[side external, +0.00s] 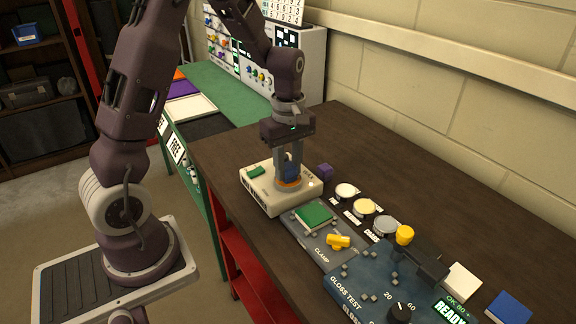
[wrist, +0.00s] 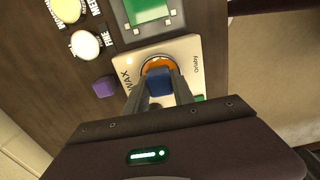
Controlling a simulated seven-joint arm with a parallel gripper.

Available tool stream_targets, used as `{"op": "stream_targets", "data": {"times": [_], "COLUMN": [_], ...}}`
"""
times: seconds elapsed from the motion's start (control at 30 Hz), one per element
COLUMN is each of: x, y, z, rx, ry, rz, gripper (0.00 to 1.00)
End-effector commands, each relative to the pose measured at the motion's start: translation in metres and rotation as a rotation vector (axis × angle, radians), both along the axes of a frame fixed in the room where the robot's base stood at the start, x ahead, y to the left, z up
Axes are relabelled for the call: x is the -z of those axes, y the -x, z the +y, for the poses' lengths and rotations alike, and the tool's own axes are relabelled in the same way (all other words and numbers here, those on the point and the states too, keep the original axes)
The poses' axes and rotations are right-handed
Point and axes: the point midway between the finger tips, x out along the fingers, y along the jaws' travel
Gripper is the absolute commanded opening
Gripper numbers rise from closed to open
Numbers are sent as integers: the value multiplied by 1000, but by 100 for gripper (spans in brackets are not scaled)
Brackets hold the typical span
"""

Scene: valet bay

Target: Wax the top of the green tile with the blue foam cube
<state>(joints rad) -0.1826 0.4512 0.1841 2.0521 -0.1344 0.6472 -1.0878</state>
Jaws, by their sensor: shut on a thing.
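My gripper (side external: 290,166) is shut on the blue foam cube (side external: 291,173) and points down over the white wax unit (side external: 262,197). The cube also shows between the fingertips in the wrist view (wrist: 160,83). It is at the round orange wax dish (side external: 288,185), which shows behind it in the wrist view (wrist: 157,64). I cannot tell whether the cube touches the wax. The green tile (side external: 315,215) lies flat in the grey clamp fixture (side external: 300,234), with a yellow clamp handle (side external: 339,241) beside it. The cube's underside is hidden.
A purple cube (side external: 325,171) stands beside the wax unit. Several round pads (side external: 364,207) line the fixture's far side. The blue gloss tester (side external: 366,283) with its yellow-topped lever (side external: 404,235) stands nearer the camera. Open brown table lies behind.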

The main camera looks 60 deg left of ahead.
Motion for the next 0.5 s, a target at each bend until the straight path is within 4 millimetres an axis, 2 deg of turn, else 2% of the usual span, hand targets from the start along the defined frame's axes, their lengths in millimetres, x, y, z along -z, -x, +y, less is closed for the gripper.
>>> {"op": "stream_targets", "data": {"times": [0.27,0.5], "x": [1,-23], "y": [1,0], "z": [0,0], "rx": [1,1], "ry": [1,0], "rz": [5,2], "gripper": [0,0]}}
